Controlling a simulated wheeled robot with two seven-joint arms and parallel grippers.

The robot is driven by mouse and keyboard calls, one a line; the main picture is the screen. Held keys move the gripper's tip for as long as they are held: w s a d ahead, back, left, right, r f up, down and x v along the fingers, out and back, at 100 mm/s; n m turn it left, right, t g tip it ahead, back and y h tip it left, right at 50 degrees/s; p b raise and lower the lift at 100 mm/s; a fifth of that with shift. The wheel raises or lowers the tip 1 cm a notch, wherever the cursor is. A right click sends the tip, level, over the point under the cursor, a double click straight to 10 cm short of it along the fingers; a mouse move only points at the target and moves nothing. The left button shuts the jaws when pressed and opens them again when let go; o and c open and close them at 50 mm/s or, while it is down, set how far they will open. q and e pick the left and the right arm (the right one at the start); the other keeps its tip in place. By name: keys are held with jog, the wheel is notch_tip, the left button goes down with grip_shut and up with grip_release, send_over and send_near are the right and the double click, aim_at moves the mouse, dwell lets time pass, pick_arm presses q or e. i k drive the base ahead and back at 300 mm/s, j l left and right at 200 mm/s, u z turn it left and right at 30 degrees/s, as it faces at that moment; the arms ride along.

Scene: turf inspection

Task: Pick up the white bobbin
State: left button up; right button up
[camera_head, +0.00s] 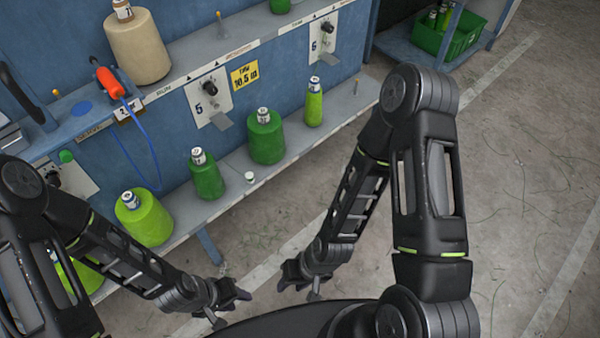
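The white bobbin (137,48) is a large cream-white yarn cone. It stands upright on the upper ledge of the blue machine at the upper left, with a labelled tube tip on top. My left gripper (232,308) hangs over the floor at the bottom centre, well below and right of the bobbin. My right gripper (299,289) is just right of the left one, also over the floor. Both look open and empty, with small, dark fingers. Neither gripper touches the bobbin.
Several green bobbins stand along the lower ledge (228,195), including a lime one (144,217) and a dark green one (266,137). An orange-handled tool (110,83) with a blue hose sits near the white bobbin. A green crate (448,36) is at upper right. Floor at right is clear.

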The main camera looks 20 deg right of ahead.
aim_at(250, 179)
jog(key=z, duration=0.1)
jog(key=i+l, duration=0.15)
jog(key=l, duration=0.3)
jog(key=i+l+u, duration=0.1)
jog(key=l, duration=0.3)
jog(key=i+l, duration=0.15)
jog(key=l, duration=0.3)
jog(key=i+l+u, duration=0.1)
jog(key=l, duration=0.35)
jog(key=i+l, duration=0.15)
jog(key=l, duration=0.3)
jog(key=i+l+u, duration=0.1)
jog(key=l, duration=0.4)
